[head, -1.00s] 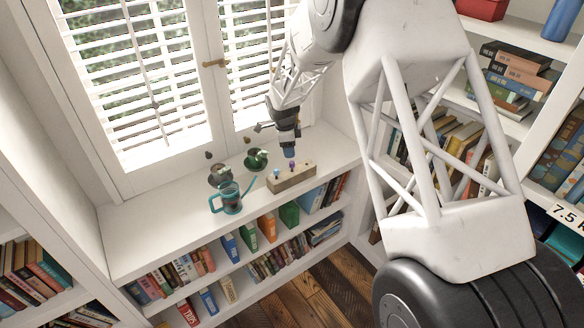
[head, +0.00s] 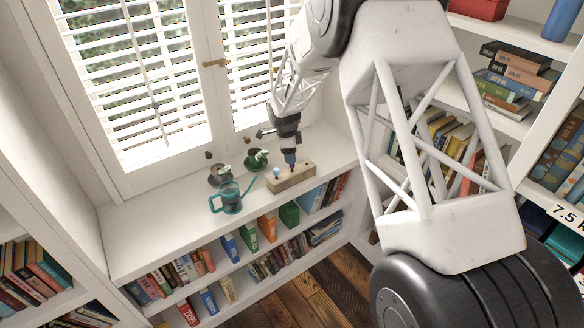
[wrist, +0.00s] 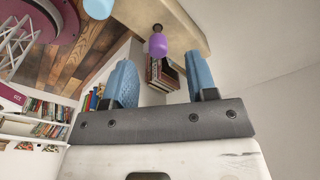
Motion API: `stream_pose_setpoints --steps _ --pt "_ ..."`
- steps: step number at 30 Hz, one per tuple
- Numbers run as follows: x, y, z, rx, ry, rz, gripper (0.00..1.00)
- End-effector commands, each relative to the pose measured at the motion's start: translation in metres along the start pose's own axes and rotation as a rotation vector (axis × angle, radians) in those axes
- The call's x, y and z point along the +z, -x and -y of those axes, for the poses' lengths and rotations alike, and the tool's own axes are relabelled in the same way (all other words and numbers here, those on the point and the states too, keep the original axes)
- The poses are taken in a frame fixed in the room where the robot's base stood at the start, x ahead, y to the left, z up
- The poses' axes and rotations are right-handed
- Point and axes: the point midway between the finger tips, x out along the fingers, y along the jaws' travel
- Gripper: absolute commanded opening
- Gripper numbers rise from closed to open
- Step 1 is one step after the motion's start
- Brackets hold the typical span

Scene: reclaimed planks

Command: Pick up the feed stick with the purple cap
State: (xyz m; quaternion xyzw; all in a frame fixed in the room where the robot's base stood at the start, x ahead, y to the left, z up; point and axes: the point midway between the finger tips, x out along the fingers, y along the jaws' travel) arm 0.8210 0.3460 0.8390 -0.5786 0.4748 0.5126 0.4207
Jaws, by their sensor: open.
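The feed stick with the purple cap (wrist: 158,45) shows in the wrist view at the wooden block (wrist: 185,22), in the gap between my fingers and just beyond their tips. My gripper (wrist: 161,64) is open, with a blue finger on each side and nothing held. In the head view my gripper (head: 289,163) is low over the wooden block (head: 292,180) on the white shelf top. The purple cap is hidden there behind my fingers. A second stick with a light blue cap (head: 277,172) stands in the block left of my gripper; its cap (wrist: 98,8) also shows in the wrist view.
A teal glass jug (head: 230,200) stands left of the block. Two green items (head: 257,159) (head: 220,174) sit behind it near the window. The white shelf top (head: 150,235) is clear at the left. Books fill the shelves below and at the right.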

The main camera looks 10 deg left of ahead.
Motion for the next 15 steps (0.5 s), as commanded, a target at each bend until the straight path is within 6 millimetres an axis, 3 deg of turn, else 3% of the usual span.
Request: stream_pose_setpoints --steps 15 --pt "0.0 -0.045 -0.002 0.001 0.0 0.0 0.52"
